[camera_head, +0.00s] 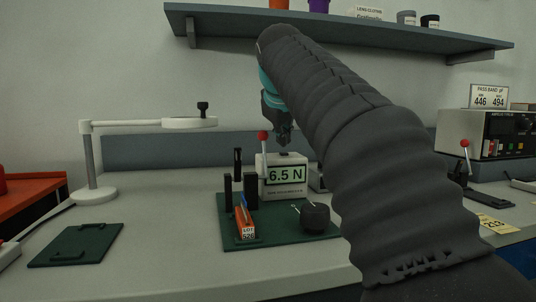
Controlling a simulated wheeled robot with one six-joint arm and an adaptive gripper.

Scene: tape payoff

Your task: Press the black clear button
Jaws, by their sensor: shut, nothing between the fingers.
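A pale force gauge box (272,189) stands on the green board, and its display (286,175) reads 6.5 N. A small dark spot (284,154) on top of the box looks like the black button; it is small and I cannot be sure. My gripper (284,143) is shut and empty, pointing down just above the box top. A small gap seems to remain, but I cannot tell whether the tips touch anything. My arm crosses the right half of the view and hides part of the bench.
A red-knobbed lever (263,136) stands close left of my gripper. The green board (270,239) also holds black posts, an orange LOT 526 block (245,230) and a dark round weight (315,216). A magnifier lamp (190,124) is left. A shelf (350,29) hangs above.

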